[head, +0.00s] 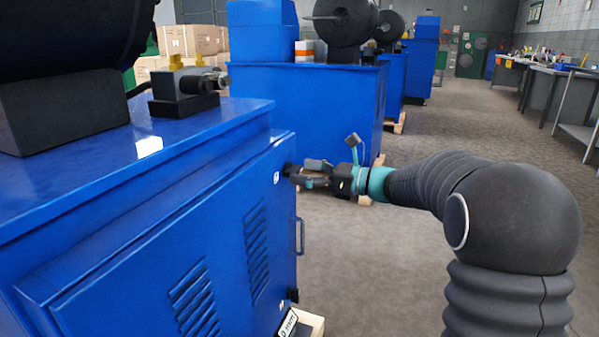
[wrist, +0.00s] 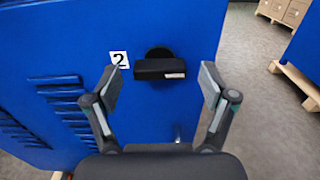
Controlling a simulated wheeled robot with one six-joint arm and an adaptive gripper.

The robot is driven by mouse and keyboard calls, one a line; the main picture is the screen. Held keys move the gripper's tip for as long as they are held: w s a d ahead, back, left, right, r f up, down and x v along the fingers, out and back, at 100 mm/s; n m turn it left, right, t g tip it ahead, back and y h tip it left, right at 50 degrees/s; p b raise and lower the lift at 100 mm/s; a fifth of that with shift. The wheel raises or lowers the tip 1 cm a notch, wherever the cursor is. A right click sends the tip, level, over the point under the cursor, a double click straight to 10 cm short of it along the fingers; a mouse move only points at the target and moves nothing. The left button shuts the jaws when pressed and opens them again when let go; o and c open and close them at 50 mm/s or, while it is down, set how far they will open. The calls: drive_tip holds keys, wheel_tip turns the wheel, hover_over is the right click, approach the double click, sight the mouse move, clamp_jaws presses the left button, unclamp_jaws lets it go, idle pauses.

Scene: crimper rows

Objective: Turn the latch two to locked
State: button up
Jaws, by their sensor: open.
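Latch two (wrist: 160,69) is a black handle on a round black base, on the blue cabinet door (wrist: 110,30) in the wrist view. Its bar lies level, with a small pale label near its right end. A white "2" tag (wrist: 119,59) is just left of it. My gripper (wrist: 160,80) is open, with one finger on each side of the latch in the picture; I cannot tell whether either touches it. In the head view my gripper (head: 298,174) is at the door's upper far corner and the latch is largely hidden there.
The door has louvred vents (head: 256,240) and a bar handle (head: 300,236) below my gripper. Another blue machine (head: 315,100) stands behind. A wooden pallet (wrist: 298,84) is on the floor at right. The grey floor (head: 450,110) in the aisle is open.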

drive_tip(key=shift+w+a, duration=0.2)
drive_tip(key=shift+a, duration=0.4)
drive_tip(key=c, duration=1.2)
drive_tip(key=shift+o, duration=0.2)
